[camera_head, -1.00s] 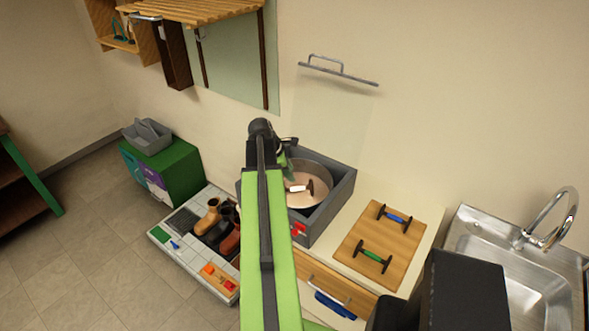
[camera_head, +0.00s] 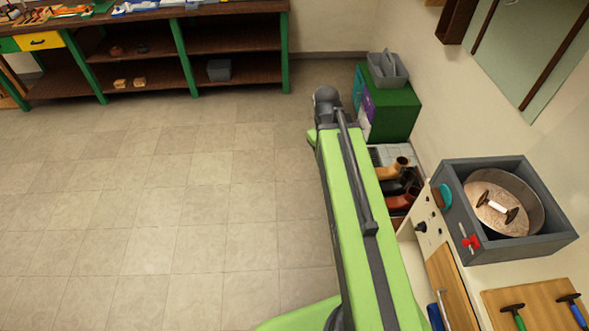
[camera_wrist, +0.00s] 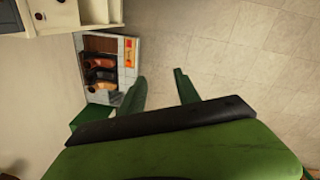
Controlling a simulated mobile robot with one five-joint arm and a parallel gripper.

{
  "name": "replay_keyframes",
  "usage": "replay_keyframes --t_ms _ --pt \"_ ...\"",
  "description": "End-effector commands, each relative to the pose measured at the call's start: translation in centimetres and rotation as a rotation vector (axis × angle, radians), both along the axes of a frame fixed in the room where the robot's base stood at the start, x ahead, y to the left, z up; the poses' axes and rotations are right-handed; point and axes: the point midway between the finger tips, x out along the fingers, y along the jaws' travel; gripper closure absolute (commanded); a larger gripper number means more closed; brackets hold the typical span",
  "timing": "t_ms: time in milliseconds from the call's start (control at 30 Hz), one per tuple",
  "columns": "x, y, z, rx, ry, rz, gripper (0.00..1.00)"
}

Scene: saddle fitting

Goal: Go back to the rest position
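My gripper (camera_wrist: 160,82) shows in the wrist view as two dark green fingers, apart, with only bare floor between them. It holds nothing that I can see. In the head view my green arm reaches forward over the floor, left of the boot platform and the counter. The fingers are hidden behind the arm's end there.
A grey box on the counter (camera_head: 503,253) holds a round pan (camera_head: 535,213) with a white-handled piece inside. A red tap (camera_head: 470,242) is on its front. Boots (camera_head: 401,202) stand low beside my arm; a green cabinet (camera_head: 398,122) carries a grey caddy (camera_head: 386,72). Left floor (camera_head: 170,200) is clear.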

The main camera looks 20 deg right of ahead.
Motion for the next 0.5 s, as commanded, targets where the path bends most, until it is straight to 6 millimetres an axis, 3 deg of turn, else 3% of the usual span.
replay_keyframes --t_ms 33,100,200,300,500 --pt "-0.1 4.9 -0.1 0.027 0.000 -0.012 0.61" --pt "-0.4 9.8 -0.1 0.059 0.005 -0.049 0.61" --pt "-0.9 13.9 -0.1 0.086 0.013 -0.089 0.61" --pt "-1.1 15.5 -0.1 0.096 0.017 -0.104 0.61" --pt "-1.1 15.5 -0.1 0.096 0.017 -0.108 0.61"
